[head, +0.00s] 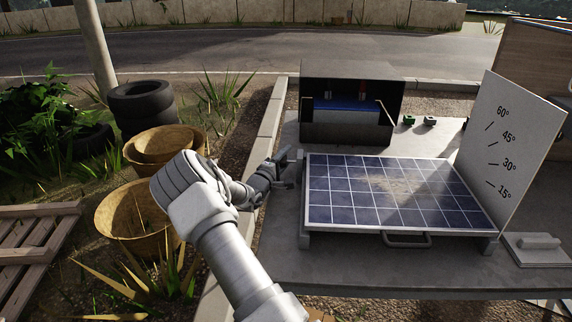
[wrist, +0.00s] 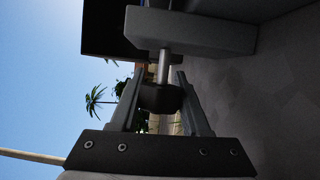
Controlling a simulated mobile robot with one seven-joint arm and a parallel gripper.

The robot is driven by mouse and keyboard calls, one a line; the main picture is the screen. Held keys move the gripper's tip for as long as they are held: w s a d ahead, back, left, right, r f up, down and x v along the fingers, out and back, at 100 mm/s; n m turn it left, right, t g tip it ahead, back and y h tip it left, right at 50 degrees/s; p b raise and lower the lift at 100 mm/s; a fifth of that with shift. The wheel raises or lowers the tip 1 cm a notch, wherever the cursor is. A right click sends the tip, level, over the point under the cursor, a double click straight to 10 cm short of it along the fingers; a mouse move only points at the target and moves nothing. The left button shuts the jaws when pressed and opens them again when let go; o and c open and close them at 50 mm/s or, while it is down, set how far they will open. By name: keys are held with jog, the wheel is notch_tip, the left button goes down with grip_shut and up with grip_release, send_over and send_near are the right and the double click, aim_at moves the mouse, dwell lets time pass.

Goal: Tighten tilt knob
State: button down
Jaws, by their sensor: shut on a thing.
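The tilt knob (wrist: 160,98) shows in the wrist view as a dark round piece on a short metal shaft (wrist: 164,66), which runs into a grey block (wrist: 190,30). My gripper (wrist: 158,92) is shut on the knob, one finger on each side of it. In the head view my gripper (head: 284,162) is at the left edge of the solar panel (head: 340,190), near its back corner; the knob is hidden there. The panel lies nearly flat on the grey table (head: 350,265). A white angle board (head: 515,125) marked 15° to 60° stands at its right.
An open dark box (head: 350,70) with a blue item stands behind the panel. Small green connectors (head: 408,120) lie right of it. A handle (head: 407,241) sticks out at the panel's front. Baskets (head: 130,215), tyres (head: 142,100) and a pallet (head: 35,235) are at the left.

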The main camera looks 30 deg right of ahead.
jog(key=shift+r+m+t+h+b, duration=0.2)
jog(key=shift+m+t+h+b, duration=0.1)
jog(key=shift+h+b, duration=0.35)
jog(key=shift+c, duration=2)
grip_release()
jog(key=p+v, duration=0.2)
jog(key=v, duration=1.5)
jog(key=shift+s+a+r, duration=0.15)
jog(key=shift+a, duration=0.05)
